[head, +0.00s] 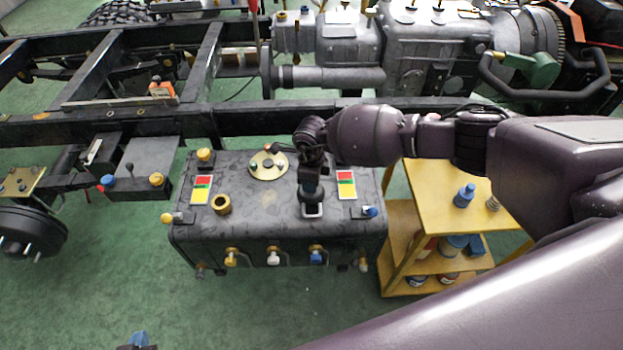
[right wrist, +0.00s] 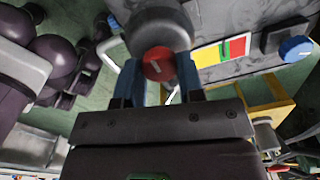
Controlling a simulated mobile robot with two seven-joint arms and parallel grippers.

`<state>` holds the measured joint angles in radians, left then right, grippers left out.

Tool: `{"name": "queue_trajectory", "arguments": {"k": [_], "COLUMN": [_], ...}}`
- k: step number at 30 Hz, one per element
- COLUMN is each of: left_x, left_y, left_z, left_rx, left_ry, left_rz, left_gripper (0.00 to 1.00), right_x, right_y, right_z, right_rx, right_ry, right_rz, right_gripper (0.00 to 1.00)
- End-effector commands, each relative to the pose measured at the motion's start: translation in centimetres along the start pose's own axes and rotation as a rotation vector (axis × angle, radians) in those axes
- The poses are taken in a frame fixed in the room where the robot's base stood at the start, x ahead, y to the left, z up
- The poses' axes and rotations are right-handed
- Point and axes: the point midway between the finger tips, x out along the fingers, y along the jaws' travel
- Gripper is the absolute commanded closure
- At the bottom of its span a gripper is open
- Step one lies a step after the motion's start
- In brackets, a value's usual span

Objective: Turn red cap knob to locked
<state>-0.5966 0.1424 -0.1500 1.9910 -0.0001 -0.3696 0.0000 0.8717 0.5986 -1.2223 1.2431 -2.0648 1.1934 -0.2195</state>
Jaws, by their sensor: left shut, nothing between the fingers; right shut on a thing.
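The red cap knob (right wrist: 158,64) shows in the right wrist view with a pale line across its face, in front of a dark rounded body. My right gripper (right wrist: 156,72) is shut on it, with a blue finger on either side. In the head view my right gripper (head: 311,188) reaches down to the right half of the black tank top (head: 245,223), and the knob is hidden there. A red, yellow and green label (head: 346,184) lies just right of the gripper. It also shows in the right wrist view (right wrist: 222,50). My left gripper (head: 138,341) is shut and empty at the bottom edge.
A yellow cart (head: 425,190) with a blue bottle (head: 464,195) stands right of the tank. A second label (head: 201,189), a yellow knob (head: 205,155) and a brass ring (head: 221,203) are on the tank's left half. A black frame rail (head: 240,121) runs behind.

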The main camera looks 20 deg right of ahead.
Motion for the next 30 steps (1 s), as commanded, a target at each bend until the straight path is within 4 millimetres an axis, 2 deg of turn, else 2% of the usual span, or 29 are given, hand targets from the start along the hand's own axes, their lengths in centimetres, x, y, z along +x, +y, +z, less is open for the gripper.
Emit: {"name": "queue_trajectory", "arguments": {"k": [1, 2, 6, 17, 20, 30], "left_x": [0.0, 0.0, 0.0, -0.2, -0.4, -0.8], "left_y": [0.0, 0.0, 0.0, 0.0, -0.1, -0.2], "left_z": [0.0, 0.0, 0.0, 0.1, 0.1, -0.9], "left_rx": [0.000, 0.000, 0.000, -0.001, -0.001, -0.002], "left_ry": [0.001, 0.001, 0.001, -0.003, -0.004, 0.004], "left_rz": [0.000, 0.000, 0.000, -0.001, -0.002, -0.003], "left_gripper": [1.00, 1.00, 1.00, 1.00, 1.00, 1.00], "right_x": [0.0, 0.0, 0.0, -0.4, -1.4, -7.4], "right_y": [0.0, 0.0, 0.0, 0.0, -0.1, -0.1], "right_z": [0.0, 0.0, 0.0, 0.0, 0.1, 0.0], "right_rx": [0.001, 0.001, 0.000, -0.001, -0.001, -0.002], "right_ry": [0.000, 0.000, 0.000, 0.000, -0.001, -0.002], "right_rz": [0.000, 0.000, 0.000, -0.001, -0.002, -0.003], "right_gripper": [0.89, 0.62, 0.40, 0.39, 0.39, 0.39]}}
